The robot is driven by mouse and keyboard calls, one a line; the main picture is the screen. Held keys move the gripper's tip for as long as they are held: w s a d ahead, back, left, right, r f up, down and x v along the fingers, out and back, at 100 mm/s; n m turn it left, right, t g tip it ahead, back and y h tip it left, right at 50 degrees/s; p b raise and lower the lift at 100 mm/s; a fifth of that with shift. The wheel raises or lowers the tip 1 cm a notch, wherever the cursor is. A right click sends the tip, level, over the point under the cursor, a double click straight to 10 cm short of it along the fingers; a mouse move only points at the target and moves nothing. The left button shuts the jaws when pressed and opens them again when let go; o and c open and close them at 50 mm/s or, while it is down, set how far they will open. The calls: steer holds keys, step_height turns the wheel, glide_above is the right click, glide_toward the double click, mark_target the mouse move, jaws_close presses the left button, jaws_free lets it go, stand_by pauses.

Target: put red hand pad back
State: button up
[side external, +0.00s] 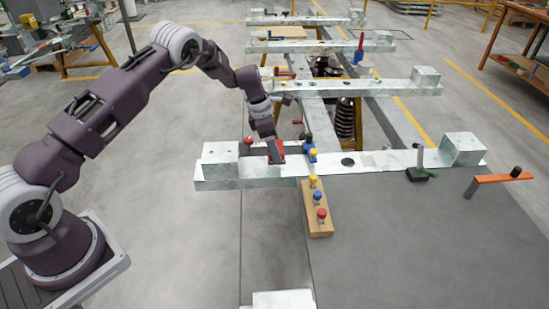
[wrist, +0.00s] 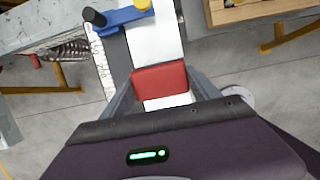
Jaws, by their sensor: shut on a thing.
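The red hand pad (wrist: 160,80) is a small red block between my gripper's fingers in the wrist view. It also shows in the side view (side external: 278,152), at the near white-grey crossbeam (side external: 375,163). My gripper (side external: 274,150) is shut on the pad, pointing down over the left half of that beam. The wrist view shows my gripper (wrist: 163,86) with one finger on each side of the pad. I cannot tell whether the pad touches the beam. The pad's lower part is hidden in the side view.
A blue piece with black and yellow knobs (side external: 310,153) stands just right of the pad. A wooden block with yellow, blue and red knobs (side external: 318,228) lies in front. More crossbeams stand behind.

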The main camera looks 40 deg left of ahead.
steer(key=shift+f, duration=2)
steer(key=o, duration=1.3)
steer(key=shift+f, duration=0.15)
